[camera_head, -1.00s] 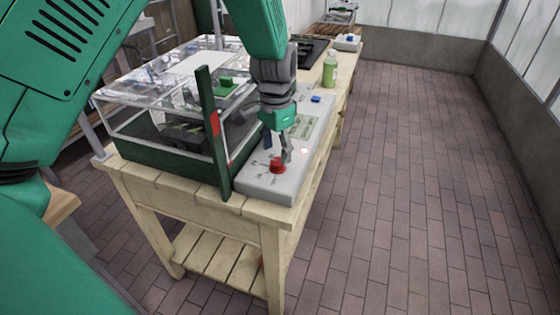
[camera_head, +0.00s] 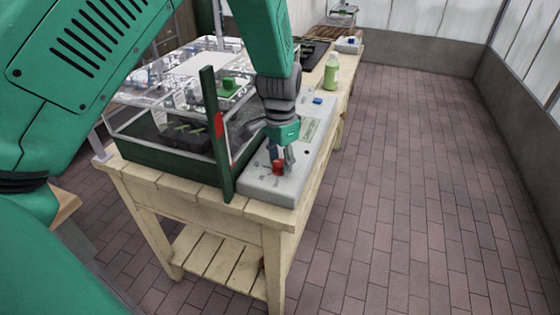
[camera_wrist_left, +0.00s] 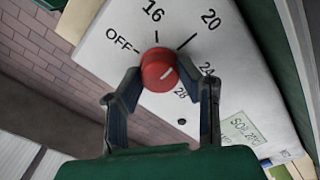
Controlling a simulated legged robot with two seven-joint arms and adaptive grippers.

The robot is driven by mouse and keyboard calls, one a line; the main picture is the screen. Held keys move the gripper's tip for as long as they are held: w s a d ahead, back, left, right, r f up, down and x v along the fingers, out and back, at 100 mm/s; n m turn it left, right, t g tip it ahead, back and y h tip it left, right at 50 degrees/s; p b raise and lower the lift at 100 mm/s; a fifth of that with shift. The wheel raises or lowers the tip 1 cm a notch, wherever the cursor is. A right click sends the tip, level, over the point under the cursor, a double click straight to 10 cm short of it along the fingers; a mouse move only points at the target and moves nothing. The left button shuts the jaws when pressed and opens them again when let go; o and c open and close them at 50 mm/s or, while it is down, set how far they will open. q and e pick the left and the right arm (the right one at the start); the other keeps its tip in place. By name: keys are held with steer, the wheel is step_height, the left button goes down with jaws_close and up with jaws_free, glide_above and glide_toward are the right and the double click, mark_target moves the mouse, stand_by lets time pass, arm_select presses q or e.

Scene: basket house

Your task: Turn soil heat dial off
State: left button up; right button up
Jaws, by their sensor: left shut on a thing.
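The red heat dial (camera_head: 278,167) sits near the front end of a pale grey control box on the bench. In the left wrist view the dial (camera_wrist_left: 158,70) is ringed by the marks OFF, 16, 20, 24 and 28. A short white line on its face slants toward the upper right, roughly toward 20. My left gripper (camera_head: 280,162) reaches down to the dial from above. In the left wrist view its two fingers (camera_wrist_left: 160,82) are closed against opposite sides of the dial. My right gripper is out of view.
A clear-topped propagator box (camera_head: 165,155) with a green base stands left of the control box. A dark green upright post (camera_head: 214,135) stands close to the gripper. A green bottle (camera_head: 331,72) stands farther back on the bench. The brick floor (camera_head: 420,190) at right is clear.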

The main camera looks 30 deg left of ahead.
arm_select(q)
steer(key=shift+s+d+f, duration=0.1)
steer(key=shift+s+f, duration=0.05)
steer(key=shift+p, duration=0.35)
steer(key=shift+n+p, duration=0.65)
steer(key=shift+n, duration=0.05)
steer(key=n+p, duration=0.3)
steer(key=shift+p, duration=0.3)
steer(key=n+p, duration=0.4)
steer(key=n, duration=0.1)
steer(key=shift+n, duration=0.4)
steer(key=n+p, duration=0.2)
steer(key=n, duration=0.2)
steer(key=shift+s, duration=0.1)
steer(key=n+p, duration=0.2)
steer(key=n, duration=0.3)
steer(key=shift+n, duration=0.4)
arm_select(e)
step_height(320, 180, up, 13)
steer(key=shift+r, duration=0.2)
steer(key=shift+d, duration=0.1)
